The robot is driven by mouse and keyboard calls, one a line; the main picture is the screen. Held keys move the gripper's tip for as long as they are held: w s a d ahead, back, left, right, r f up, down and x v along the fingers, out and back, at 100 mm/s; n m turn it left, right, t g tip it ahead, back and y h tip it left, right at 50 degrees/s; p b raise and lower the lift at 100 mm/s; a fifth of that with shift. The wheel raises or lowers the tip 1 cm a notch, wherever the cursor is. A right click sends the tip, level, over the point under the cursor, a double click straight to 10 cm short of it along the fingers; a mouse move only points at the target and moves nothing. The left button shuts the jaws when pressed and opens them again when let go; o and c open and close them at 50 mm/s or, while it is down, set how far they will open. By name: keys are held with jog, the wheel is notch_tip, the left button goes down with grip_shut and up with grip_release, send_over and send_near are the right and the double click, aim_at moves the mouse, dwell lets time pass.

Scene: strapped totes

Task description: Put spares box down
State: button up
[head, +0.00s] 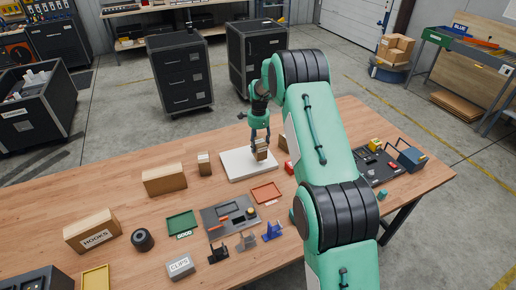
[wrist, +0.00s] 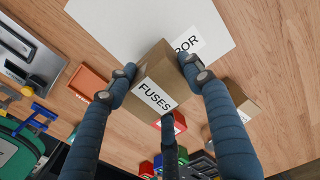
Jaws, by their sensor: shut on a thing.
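My gripper (head: 261,139) is shut on a small brown cardboard box (head: 262,154). In the wrist view, my gripper (wrist: 157,66) has one finger on each side of this box (wrist: 152,82), whose white label reads FUSES. I see no label that reads spares. The box is over a white board (head: 236,163) on the wooden table. In the wrist view the white board (wrist: 120,22) carries a label, partly hidden by the box, ending in "OR". I cannot tell whether the box touches the board.
On the wooden table (head: 330,135), a small carton (head: 204,164) and a larger carton (head: 165,179) stand left of the board. A red tray (head: 265,193), a green tray (head: 181,224) and a grey panel (head: 230,215) lie nearer. The board is bare around the held box.

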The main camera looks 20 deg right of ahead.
jog(key=shift+w+d, duration=0.15)
jog(key=shift+w, duration=0.55)
jog(key=shift+f, duration=1.75)
jog(key=shift+f, duration=0.15)
jog(key=o, duration=1.3)
notch_tip(320, 180, up, 12)
jog(key=shift+f, duration=0.1)
jog(key=shift+r, duration=0.25)
